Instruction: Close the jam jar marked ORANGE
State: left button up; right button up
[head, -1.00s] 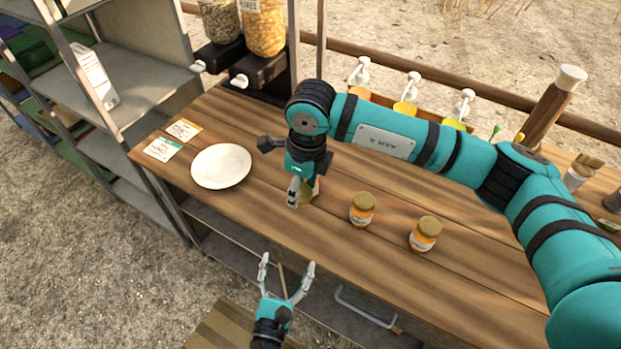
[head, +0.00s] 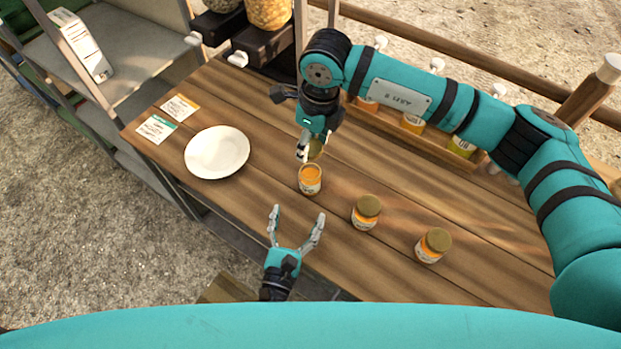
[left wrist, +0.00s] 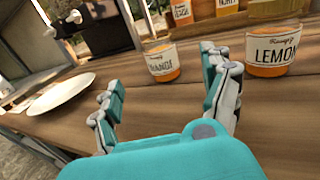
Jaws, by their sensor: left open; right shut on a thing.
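In the left wrist view the jar's partly readable label ends in "ANGE" (left wrist: 163,64). My right gripper (head: 307,148) is shut on a gold lid (head: 316,149), held just behind the jar in the head view and apart from its rim; the lid is tilted. My left gripper (head: 298,212) is open and empty in front of the jar, which shows beyond its spread fingers (left wrist: 163,72) in the left wrist view.
Two gold-lidded jars stand to the right, one nearer (head: 366,213) and one farther (head: 433,246). A LEMON label (left wrist: 272,52) shows in the left wrist view. A white plate (head: 217,152) and two cards (head: 168,118) lie left. A jar rack (head: 412,124) stands behind.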

aim_at(313, 169)
pick_arm(q)
jog(key=x, duration=1.2)
jog(key=shift+c, duration=0.3)
grip_shut()
